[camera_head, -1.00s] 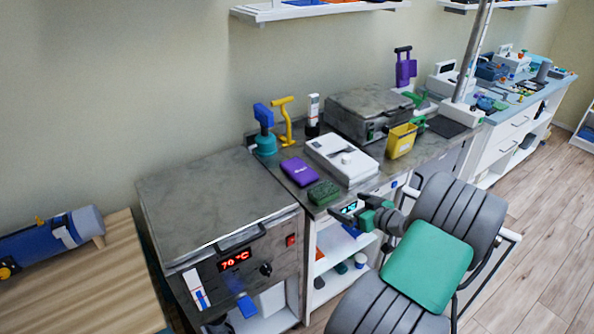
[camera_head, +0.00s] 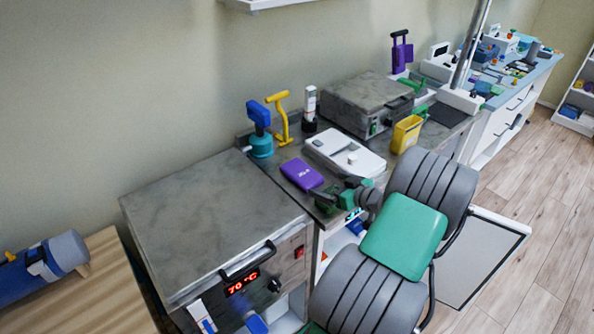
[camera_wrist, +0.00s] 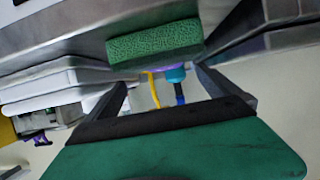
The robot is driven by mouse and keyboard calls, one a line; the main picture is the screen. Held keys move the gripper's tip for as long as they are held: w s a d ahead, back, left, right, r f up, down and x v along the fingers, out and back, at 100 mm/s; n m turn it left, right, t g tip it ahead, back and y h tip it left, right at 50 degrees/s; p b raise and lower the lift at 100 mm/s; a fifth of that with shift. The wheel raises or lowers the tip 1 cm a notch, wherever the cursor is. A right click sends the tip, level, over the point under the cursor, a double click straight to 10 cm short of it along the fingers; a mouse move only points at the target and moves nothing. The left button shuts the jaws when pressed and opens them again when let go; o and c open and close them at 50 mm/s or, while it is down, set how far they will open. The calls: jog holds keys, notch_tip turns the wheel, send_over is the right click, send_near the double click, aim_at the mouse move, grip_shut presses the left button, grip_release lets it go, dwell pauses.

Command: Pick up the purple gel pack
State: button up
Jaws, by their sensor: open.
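The purple gel pack (camera_head: 302,174) lies flat on the grey counter in the head view, left of the white device. In the wrist view it is mostly hidden behind a green textured block (camera_wrist: 155,43), with only a purple sliver showing. The same green block (camera_head: 326,201) sits at the counter's front edge in the head view, partly covered by my gripper. My gripper (camera_head: 342,190) is open and empty, right of the gel pack and over or beside the block, apart from the pack. Its fingers also show in the wrist view (camera_wrist: 160,88).
The white device (camera_head: 345,153) stands close behind the gel pack. A teal-and-blue bottle (camera_head: 261,142) and a yellow tool (camera_head: 281,120) stand near the wall. A heating unit (camera_head: 215,220) reading 70 °C is at left. A yellow bin (camera_head: 405,135) is at right.

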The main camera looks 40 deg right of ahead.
aim_at(311, 179)
jog(key=x, duration=0.2)
jog(key=p+x, duration=0.1)
jog(key=x, duration=0.1)
jog(key=a+p+x, duration=0.1)
jog(key=x, duration=0.2)
jog(key=shift+w+r, duration=0.2)
jog(key=shift+w, duration=0.05)
jog(key=shift+w+f, duration=0.1)
jog(key=shift+w, duration=0.1)
jog(key=shift+s+d, duration=0.1)
jog(key=c, duration=1.7)
